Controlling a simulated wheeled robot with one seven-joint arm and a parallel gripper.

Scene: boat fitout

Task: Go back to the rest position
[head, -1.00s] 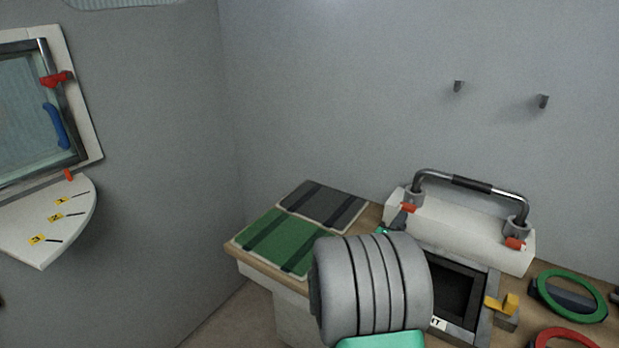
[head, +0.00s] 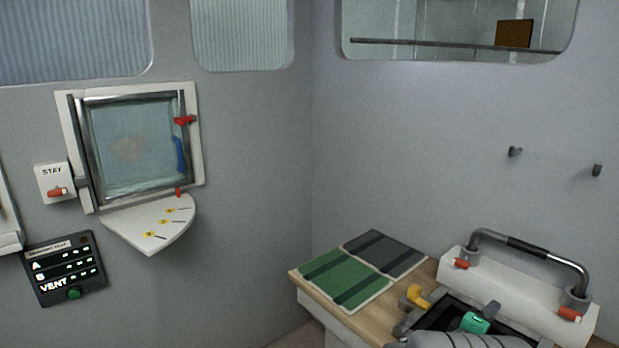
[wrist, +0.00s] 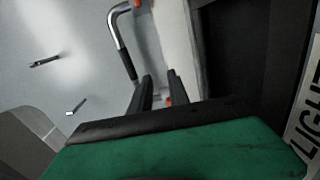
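My gripper (head: 475,322) shows as a teal and dark shape at the bottom right of the head view, over a dark recess in the bench, with part of my grey arm in front of it. In the wrist view, its two dark fingers (wrist: 160,85) stand apart with nothing held between them. The green body fills the bottom of that view. Behind the fingertips are a white block and a curved metal handle.
The bench (head: 395,302) carries a green pad (head: 345,279), a grey pad (head: 385,252), a yellow latch (head: 417,297) and a white block with a handle (head: 528,247). A framed window (head: 130,148), quarter-round shelf (head: 150,223) and vent panel (head: 65,268) are on the left wall.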

